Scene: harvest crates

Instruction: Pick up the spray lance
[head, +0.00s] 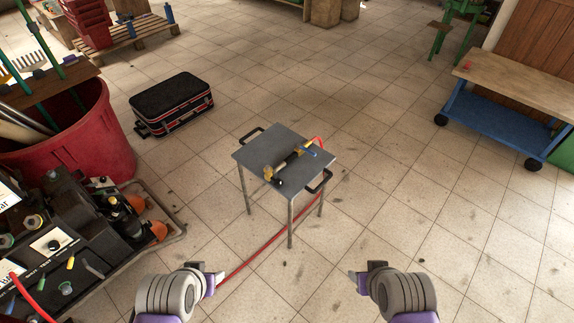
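The spray lance (287,166) is yellow and black with a blue part near its right end. It lies across a small grey table (259,150) with thin metal legs and black side handles. A red hose (268,251) runs from the lance's right end down to the floor and towards my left gripper's side. My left gripper (213,272) is at the bottom, nearer me than the table and apart from it. My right gripper (360,278) is at the bottom right of the table, also apart. Both hold nothing that I can see; their finger gaps are unclear.
A black machine with knobs (60,240) stands at the lower left, beside a large red bin (75,140). A black suitcase (171,102) lies behind it. A wheeled blue cart (510,110) stands at the right. The tiled floor around the table is mostly clear.

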